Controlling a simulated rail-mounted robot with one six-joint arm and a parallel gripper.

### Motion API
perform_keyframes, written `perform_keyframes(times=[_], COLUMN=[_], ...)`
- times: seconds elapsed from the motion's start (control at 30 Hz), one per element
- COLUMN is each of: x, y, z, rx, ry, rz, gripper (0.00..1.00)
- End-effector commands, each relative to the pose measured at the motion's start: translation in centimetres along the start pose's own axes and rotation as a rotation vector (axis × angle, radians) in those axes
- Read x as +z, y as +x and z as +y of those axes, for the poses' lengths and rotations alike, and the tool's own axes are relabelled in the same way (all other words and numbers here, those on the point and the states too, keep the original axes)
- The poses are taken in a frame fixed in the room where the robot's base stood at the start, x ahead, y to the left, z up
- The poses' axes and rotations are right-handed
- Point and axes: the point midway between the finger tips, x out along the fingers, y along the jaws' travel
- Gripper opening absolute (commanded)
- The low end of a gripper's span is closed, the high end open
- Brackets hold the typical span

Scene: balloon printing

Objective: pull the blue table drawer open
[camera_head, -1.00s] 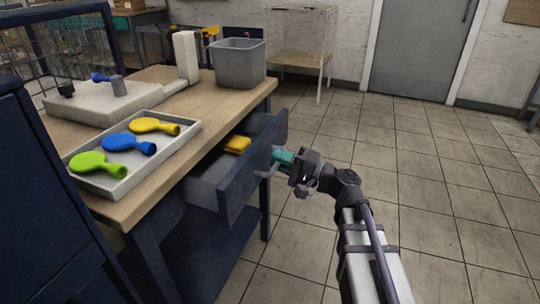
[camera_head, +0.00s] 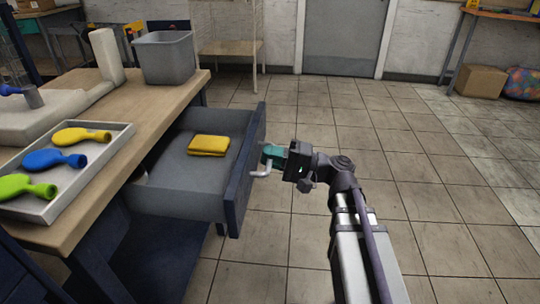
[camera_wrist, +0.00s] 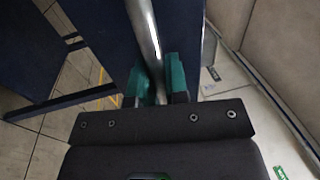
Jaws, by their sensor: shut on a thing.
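The blue table drawer (camera_head: 243,172) stands well out from the table, with its grey inside showing. A folded yellow cloth (camera_head: 208,145) lies in it. My gripper (camera_head: 268,158) is at the drawer's front face, on the handle (camera_head: 262,172). In the wrist view, my gripper's teal fingers (camera_wrist: 160,82) are shut on the metal handle bar (camera_wrist: 145,35), which runs between them. The blue drawer front (camera_wrist: 100,35) fills the upper left of that view.
A cardboard box (camera_head: 481,80) is far off at the right.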

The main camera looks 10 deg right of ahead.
Motion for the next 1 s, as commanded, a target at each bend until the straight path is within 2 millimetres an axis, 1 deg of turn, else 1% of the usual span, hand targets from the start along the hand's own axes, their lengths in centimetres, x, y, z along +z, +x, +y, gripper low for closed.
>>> perform_keyframes(times=[0.07,0.1,0.33,0.37,0.57,0.67,0.77,0.87,1.0], x=[0.0,0.0,0.0,0.0,0.0,-0.1,-0.1,-0.1,-0.1], y=[0.0,0.0,0.0,0.0,0.0,-0.6,-2.0,-4.3,-7.7], z=[0.0,0.0,0.0,0.0,0.0,0.1,0.2,0.2,0.2], rx=[0.000,0.000,0.000,0.000,0.000,0.000,0.000,0.000,0.000], ry=[0.000,0.000,0.000,0.000,0.000,0.000,-0.001,-0.001,-0.001], rz=[-0.001,-0.001,0.000,0.000,0.000,0.002,0.003,0.005,0.004], gripper=[0.00,0.15,0.38,0.39,0.39,0.39,0.39,0.39,0.39])
